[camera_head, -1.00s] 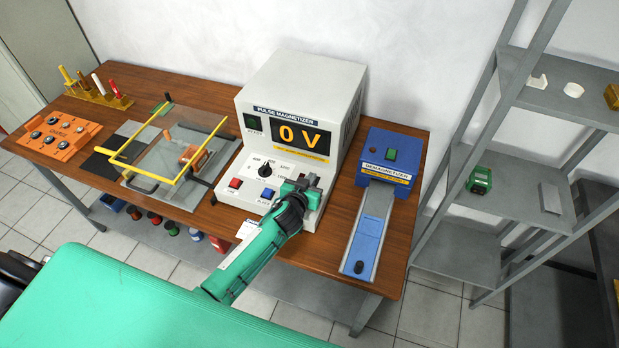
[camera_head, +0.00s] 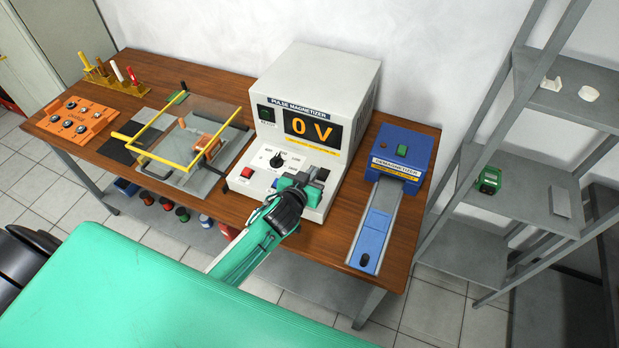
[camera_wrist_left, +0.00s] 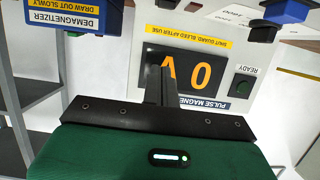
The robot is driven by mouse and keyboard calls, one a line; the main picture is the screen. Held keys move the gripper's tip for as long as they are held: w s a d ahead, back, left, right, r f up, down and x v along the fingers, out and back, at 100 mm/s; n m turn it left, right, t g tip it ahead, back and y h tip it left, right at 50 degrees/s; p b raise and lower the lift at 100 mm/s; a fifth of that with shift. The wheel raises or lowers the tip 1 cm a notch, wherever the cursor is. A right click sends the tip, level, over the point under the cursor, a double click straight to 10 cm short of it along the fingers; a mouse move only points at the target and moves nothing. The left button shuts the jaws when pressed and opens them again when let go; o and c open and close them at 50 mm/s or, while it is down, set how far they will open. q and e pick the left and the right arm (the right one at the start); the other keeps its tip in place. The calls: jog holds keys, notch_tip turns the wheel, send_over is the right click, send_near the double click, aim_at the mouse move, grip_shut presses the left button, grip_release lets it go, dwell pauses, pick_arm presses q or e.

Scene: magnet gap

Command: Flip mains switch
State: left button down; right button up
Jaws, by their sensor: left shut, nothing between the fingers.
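The pulse magnetizer (camera_head: 337,80) is a pale grey box on the wooden bench, its display (camera_head: 312,129) reading 0 V. A dark switch (camera_head: 323,173) shows at the right of its front panel, beside my gripper; its label and position are not readable. It appears partly cut off at the top of the left wrist view (camera_wrist_left: 165,3). My left gripper (camera_head: 300,180) is shut and empty in front of the panel's lower right, covering part of it. In the left wrist view its fingers (camera_wrist_left: 160,85) overlap the display. I cannot tell whether it touches the panel. My right gripper is out of view.
The panel also has a dial (camera_head: 277,160) and a red button (camera_head: 247,172). The blue demagnetizer (camera_head: 402,150) stands to the right with its sloping track (camera_head: 376,225). A yellow-framed guard (camera_head: 140,137) is to the left. A metal shelf (camera_head: 520,200) stands at the far right.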

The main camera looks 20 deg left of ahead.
pick_arm(q)
jog(key=shift+v, duration=0.8)
jog(key=shift+r, duration=0.1)
